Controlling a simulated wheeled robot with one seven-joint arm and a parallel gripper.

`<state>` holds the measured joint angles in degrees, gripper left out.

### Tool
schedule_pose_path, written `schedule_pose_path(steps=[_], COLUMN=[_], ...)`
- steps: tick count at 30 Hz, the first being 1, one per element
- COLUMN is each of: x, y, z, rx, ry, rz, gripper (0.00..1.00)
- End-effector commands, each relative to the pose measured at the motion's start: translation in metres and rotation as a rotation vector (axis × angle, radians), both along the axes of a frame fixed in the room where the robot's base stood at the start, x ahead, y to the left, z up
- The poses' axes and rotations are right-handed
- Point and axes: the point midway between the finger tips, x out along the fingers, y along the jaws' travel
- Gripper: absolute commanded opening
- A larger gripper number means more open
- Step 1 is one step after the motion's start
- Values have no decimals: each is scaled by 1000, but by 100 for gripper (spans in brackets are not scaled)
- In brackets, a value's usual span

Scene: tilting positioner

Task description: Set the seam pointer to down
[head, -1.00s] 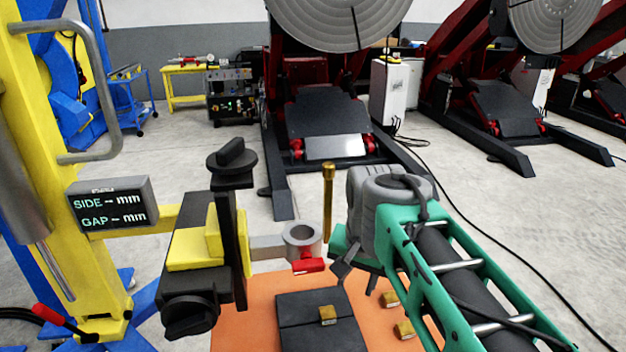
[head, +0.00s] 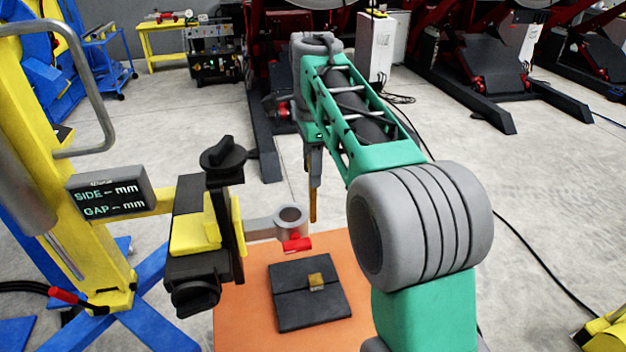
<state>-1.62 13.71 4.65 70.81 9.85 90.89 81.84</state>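The seam pointer, a slim brass rod (head: 313,205), hangs about upright in the head view, its lower end just right of the grey ring holder (head: 290,217). The rod is outside the ring, and I cannot tell its exact distance in depth. A red lever (head: 297,244) sits under the ring. My gripper (head: 314,182) points down from the far end of my arm, its narrow fingers closed around the upper part of the rod. The rod's top is hidden by the fingers.
The ring is on a black and yellow slide (head: 205,235) beside a yellow column with a SIDE/GAP display (head: 110,195) reading dashes. Floor at right is mostly clear.

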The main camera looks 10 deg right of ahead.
Motion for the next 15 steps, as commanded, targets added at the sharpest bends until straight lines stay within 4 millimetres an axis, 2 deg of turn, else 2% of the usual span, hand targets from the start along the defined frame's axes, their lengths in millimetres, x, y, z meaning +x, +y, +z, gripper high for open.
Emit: schedule_pose_path(steps=[4, 6, 7, 15], x=[-2, -1, -1, -1], y=[0, 0, 0, 0], z=[-10, -29, -33, -37], rx=[-2, -3, -3, -3], ry=[-1, 0, -1, -1], rz=[1, 1, 0, 1], gripper=[40, 40, 40, 40])
